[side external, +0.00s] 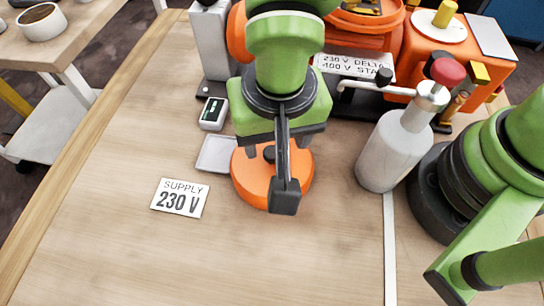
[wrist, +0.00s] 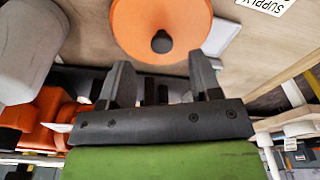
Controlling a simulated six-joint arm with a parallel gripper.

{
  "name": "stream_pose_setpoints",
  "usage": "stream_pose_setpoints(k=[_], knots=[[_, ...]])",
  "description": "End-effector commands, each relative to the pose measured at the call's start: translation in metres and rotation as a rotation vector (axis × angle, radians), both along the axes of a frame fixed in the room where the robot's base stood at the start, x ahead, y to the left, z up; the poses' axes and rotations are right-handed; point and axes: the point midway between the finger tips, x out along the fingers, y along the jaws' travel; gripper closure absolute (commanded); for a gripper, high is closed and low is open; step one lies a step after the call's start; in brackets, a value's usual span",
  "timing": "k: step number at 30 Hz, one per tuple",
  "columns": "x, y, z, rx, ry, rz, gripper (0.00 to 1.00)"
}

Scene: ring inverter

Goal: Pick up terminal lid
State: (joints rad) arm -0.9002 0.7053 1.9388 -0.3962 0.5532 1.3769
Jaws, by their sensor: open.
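The terminal lid (side external: 250,186) is a round orange disc with a small black knob (side external: 269,153), lying on the wooden bench under my gripper. In the wrist view, the lid (wrist: 145,22) is at the top centre and its knob (wrist: 161,42) faces the camera. My gripper (side external: 277,147) is open and empty above the lid. In the wrist view, the two dark fingers of my gripper (wrist: 162,75) stand apart, with the knob beyond the gap between them. A dark part on my wrist hides some of the lid in the side view.
A white square tray (side external: 215,154) is at the lid's left. A "SUPPLY 230 V" card (side external: 180,198) lies front left. The orange machine (side external: 366,35) is behind. The front bench is clear.

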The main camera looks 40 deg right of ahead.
Motion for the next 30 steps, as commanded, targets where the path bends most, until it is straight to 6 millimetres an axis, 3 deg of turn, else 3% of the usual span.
stream_pose_setpoints(k=[10,19,20,27,30], knots=[[0.011,-0.003,-0.045,-0.002,0.003,0.000,0.42],[0.012,-0.003,-0.050,0.001,0.000,-0.001,0.42],[0.012,-0.003,-0.050,0.001,0.000,-0.001,0.45],[0.012,-0.003,-0.050,0.001,0.000,-0.001,0.97],[0.012,-0.003,-0.050,0.002,0.000,-0.001,1.00]])
